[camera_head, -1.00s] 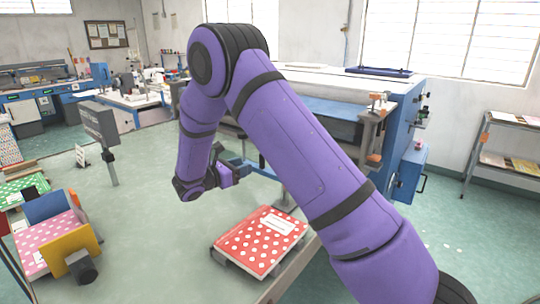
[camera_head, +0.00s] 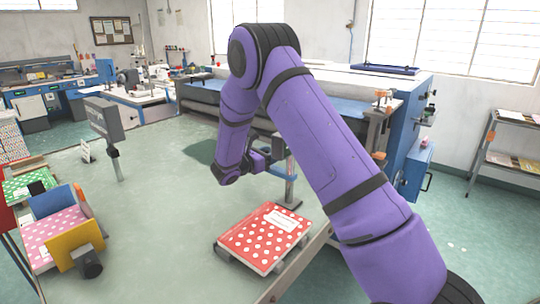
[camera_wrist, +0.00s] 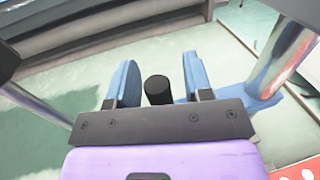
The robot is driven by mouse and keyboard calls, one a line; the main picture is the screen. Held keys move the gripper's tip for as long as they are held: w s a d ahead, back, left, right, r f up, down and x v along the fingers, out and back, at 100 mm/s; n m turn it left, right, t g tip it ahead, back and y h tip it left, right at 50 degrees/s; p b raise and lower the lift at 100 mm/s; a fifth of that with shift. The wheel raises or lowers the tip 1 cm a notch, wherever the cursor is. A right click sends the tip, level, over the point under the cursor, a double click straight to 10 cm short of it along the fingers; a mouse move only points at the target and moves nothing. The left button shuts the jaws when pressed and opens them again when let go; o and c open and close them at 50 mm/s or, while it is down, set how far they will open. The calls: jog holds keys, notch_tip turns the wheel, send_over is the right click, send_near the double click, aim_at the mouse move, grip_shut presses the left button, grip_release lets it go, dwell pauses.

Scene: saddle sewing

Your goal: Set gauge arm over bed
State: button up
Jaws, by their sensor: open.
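A slim grey post with a reddish band (camera_head: 291,180) stands on the table behind the red dotted book (camera_head: 262,238). It may be the gauge stand; its upper part is hidden by my arm. My gripper (camera_head: 265,161) is at the post's left, partly hidden by my wrist. In the wrist view my gripper (camera_wrist: 160,64) has its two blue fingers apart. A black cylindrical knob (camera_wrist: 157,90) shows between them, with gaps on both sides. I cannot tell what the knob belongs to. A shiny post (camera_wrist: 282,60) stands right of the fingers. I cannot make out the gauge arm clearly.
The book lies on a low dark support at the table's front edge. A grey display on a stand (camera_head: 105,118) and a yellow-and-blue holder (camera_head: 70,250) stand at left. A large blue-and-white machine (camera_head: 405,120) is behind my arm. The table's middle (camera_head: 165,220) is clear.

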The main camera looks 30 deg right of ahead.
jog(key=shift+c, duration=0.4)
grip_shut()
jog(key=shift+a, duration=0.1)
